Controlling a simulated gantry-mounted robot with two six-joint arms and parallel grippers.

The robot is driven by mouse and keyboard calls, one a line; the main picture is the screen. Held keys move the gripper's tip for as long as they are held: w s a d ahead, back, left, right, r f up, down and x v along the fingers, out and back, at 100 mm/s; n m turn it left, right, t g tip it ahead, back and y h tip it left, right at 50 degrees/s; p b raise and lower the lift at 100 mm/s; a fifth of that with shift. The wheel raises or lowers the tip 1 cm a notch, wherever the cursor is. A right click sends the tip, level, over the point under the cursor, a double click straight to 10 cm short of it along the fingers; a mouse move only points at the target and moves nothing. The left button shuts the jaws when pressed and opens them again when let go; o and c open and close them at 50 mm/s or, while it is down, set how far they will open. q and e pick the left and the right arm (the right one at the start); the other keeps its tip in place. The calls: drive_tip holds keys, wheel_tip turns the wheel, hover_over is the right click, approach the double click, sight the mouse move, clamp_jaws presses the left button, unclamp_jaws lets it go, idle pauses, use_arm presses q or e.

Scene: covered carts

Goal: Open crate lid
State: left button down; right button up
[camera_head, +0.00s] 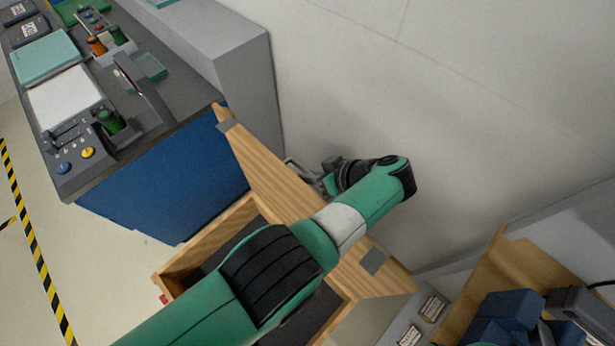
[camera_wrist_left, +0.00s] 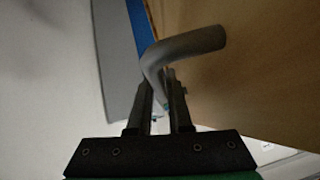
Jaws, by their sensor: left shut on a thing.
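The wooden crate (camera_head: 207,243) stands on the floor in the middle of the head view, and part of its dark inside shows. Its wooden lid (camera_head: 270,175) is raised, standing tilted above the far side of the opening. My left arm reaches across the crate and over the lid. My left gripper (camera_head: 325,181) is at the lid's far face, partly hidden. In the left wrist view its fingers (camera_wrist_left: 160,108) are shut on the grey bent handle (camera_wrist_left: 185,48), which is attached to the lid's wooden face (camera_wrist_left: 255,70). My right gripper is not in view.
A blue-sided cart (camera_head: 170,175) with a grey control panel and several items stands at left. A grey wall lies beyond the lid. At lower right, another wooden container (camera_head: 490,268) holds blue blocks (camera_head: 510,310). Open floor (camera_head: 95,270) lies left of the crate.

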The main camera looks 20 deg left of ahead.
use_arm(q)
drive_tip(key=shift+d+r, duration=0.1)
drive_tip(key=shift+r, duration=0.2)
drive_tip(key=c, duration=1.2)
unclamp_jaws()
drive_tip(key=shift+w, duration=0.1)
drive_tip(key=o, duration=0.4)
drive_tip(key=shift+w+d, duration=0.1)
drive_tip(key=shift+d, duration=0.05)
drive_tip(key=shift+c, duration=0.2)
drive_tip(key=shift+f, duration=0.15)
